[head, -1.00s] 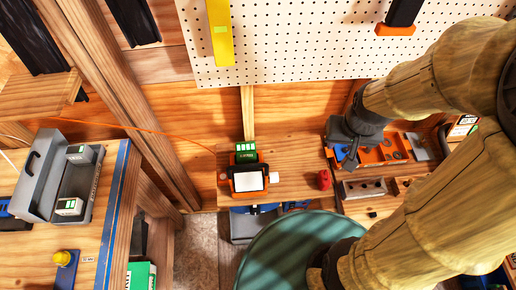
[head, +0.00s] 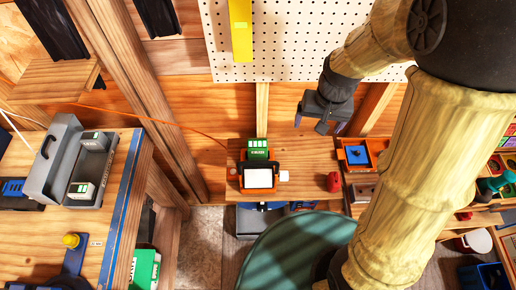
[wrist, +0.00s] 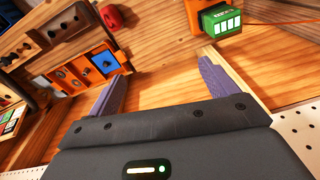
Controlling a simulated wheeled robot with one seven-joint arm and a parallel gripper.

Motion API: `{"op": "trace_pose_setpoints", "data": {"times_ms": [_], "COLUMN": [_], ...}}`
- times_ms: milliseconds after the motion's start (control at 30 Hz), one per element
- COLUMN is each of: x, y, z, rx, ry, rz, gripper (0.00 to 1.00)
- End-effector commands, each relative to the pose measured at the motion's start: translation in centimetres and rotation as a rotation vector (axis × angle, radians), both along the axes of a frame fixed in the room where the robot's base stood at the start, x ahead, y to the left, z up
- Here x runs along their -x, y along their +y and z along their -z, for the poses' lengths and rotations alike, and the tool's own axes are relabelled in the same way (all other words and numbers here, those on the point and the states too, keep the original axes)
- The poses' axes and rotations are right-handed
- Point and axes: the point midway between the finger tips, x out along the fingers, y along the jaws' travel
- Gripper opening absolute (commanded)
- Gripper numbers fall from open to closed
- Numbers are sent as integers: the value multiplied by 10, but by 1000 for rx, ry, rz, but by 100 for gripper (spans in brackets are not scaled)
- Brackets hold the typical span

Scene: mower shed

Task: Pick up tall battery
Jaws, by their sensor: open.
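A green and white battery (head: 257,147) stands upright at the back of an orange and black device with a white face (head: 258,178), on the wooden shelf. It also shows in the wrist view (wrist: 221,20), at upper right. Two more batteries, white and green, are in the grey caddy at left: one at the back (head: 94,141), one at the front (head: 82,191). I cannot tell for certain which is the tall one. My gripper (head: 319,126) is open and empty, right of the device and apart from it. Its purple fingers spread in the wrist view (wrist: 164,70).
The grey caddy (head: 62,165) sits on the left bench. A red object (head: 333,182) and an orange tray with a blue part (head: 357,155) are right of the device. An orange cord (head: 150,119) runs behind. A pegboard (head: 290,50) hangs above.

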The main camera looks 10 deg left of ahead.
Motion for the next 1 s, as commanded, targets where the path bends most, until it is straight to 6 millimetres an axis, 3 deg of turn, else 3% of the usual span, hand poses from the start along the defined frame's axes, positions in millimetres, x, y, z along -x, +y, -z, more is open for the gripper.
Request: {"op": "trace_pose_setpoints", "data": {"times_ms": [33, 200, 400, 567, 867, 1000], "x": [-6, -18, -19, -17, -17, -17], "y": [19, 79, 138, 154, 154, 154], "z": [4, 16, 27, 30, 30, 40], "rx": [5, 25, 52, 58, 58, 59], "ry": [16, 61, 85, 90, 90, 92], "rz": [-25, -80, -140, -154, -154, -154], "gripper": [85, 85, 85, 85, 85, 85]}}
